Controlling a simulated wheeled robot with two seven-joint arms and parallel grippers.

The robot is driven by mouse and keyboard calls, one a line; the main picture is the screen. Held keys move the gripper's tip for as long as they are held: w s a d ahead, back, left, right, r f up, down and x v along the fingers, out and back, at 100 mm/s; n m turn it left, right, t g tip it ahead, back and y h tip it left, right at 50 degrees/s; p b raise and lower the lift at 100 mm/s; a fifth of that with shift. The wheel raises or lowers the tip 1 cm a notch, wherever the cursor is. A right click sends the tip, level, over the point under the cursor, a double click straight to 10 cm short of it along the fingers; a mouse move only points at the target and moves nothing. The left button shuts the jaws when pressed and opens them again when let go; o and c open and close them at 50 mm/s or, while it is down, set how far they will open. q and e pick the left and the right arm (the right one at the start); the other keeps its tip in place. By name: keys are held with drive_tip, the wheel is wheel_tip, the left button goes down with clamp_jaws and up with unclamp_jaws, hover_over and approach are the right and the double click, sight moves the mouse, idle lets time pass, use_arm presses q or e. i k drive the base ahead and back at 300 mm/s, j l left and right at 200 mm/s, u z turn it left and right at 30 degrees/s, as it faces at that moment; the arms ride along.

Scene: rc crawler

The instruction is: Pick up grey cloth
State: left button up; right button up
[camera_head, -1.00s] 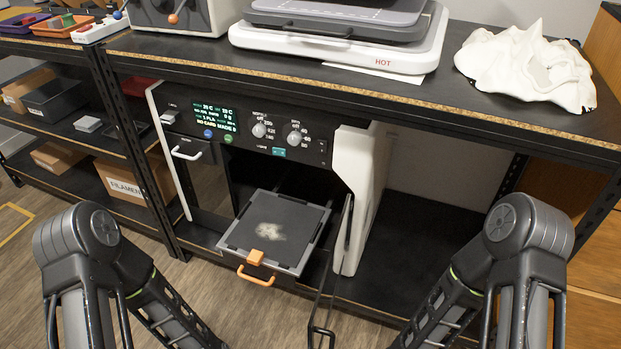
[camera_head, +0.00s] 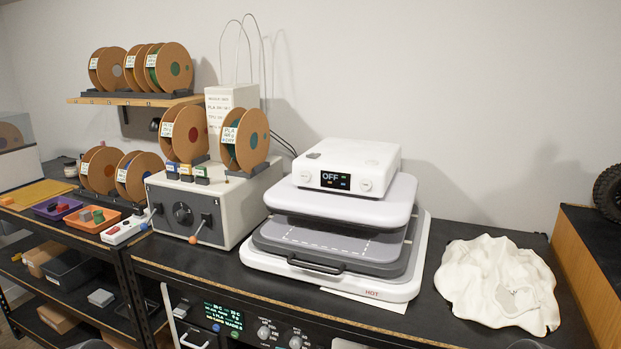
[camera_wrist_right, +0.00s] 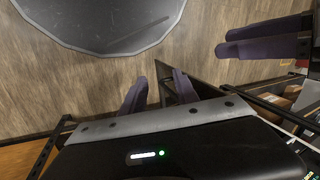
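A crumpled off-white cloth (camera_head: 497,282) lies on the black bench top at the right of the head view, beside the white heat press. A small grey patch shows on its right part. No gripper is near it in the head view. My right gripper (camera_wrist_right: 160,80) shows in the right wrist view with its two dark purple fingers apart and nothing between them, over the wooden floor. Another pair of dark purple fingers (camera_wrist_right: 265,38), seemingly my left gripper, shows at the upper right there; whether it is open or shut is unclear.
The heat press (camera_head: 340,215) stands left of the cloth, with a white sheet partly under it. A wooden-sided cabinet (camera_head: 592,268) stands close on the right. A grey box with spools (camera_head: 205,205) and coloured trays (camera_head: 95,218) are farther left. A narrow bench strip fronts the cloth.

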sight(101, 298)
drive_tip(key=u, duration=1.25)
